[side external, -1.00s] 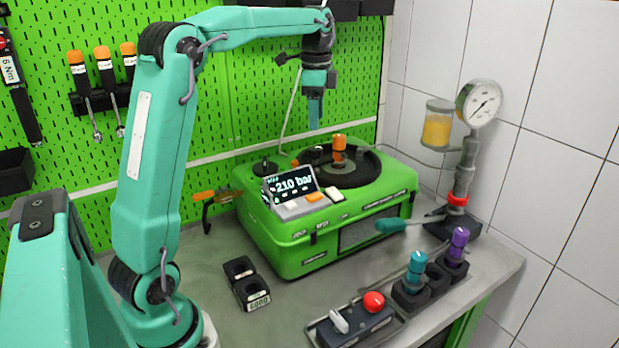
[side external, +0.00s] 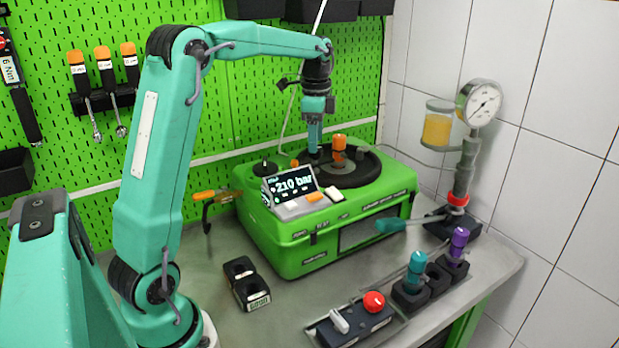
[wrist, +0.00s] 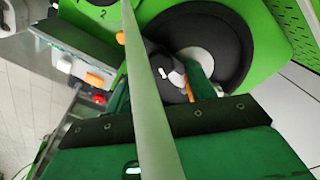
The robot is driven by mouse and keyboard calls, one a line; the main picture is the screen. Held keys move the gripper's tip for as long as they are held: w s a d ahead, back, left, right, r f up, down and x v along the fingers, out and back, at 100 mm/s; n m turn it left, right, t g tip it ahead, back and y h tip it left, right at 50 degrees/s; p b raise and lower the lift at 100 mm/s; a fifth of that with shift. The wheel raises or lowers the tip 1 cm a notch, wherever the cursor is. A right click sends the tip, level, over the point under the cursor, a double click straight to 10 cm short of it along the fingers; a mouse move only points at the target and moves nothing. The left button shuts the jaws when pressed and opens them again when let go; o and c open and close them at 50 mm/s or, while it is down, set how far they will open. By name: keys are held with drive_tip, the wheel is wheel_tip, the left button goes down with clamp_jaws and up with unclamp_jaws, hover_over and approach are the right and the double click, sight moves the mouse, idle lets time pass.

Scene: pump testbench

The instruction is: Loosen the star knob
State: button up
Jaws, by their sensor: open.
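A low black knob (side external: 265,168) sits on the left top of the green test case (side external: 300,250). In the side view I cannot make out its star shape. My gripper (side external: 314,150) points down, open, low over the left rear edge of the black round plate (side external: 355,174). In the wrist view a dark rounded part (wrist: 163,66) lies between my gripper's fingers (wrist: 160,82), beside the plate (wrist: 232,45). I cannot tell whether this is the star knob or whether the fingers touch it. A pale bar across the wrist view hides part of it.
An orange-topped post (side external: 339,143) stands on the plate, close right of my gripper. A display reading 210 bar (side external: 290,185) tilts up at the case front. A gauge column (side external: 465,165) stands to the right. A thin hose runs behind my gripper.

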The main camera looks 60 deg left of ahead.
drive_tip(key=shift+f, duration=1.05)
drive_tip(key=c, duration=1)
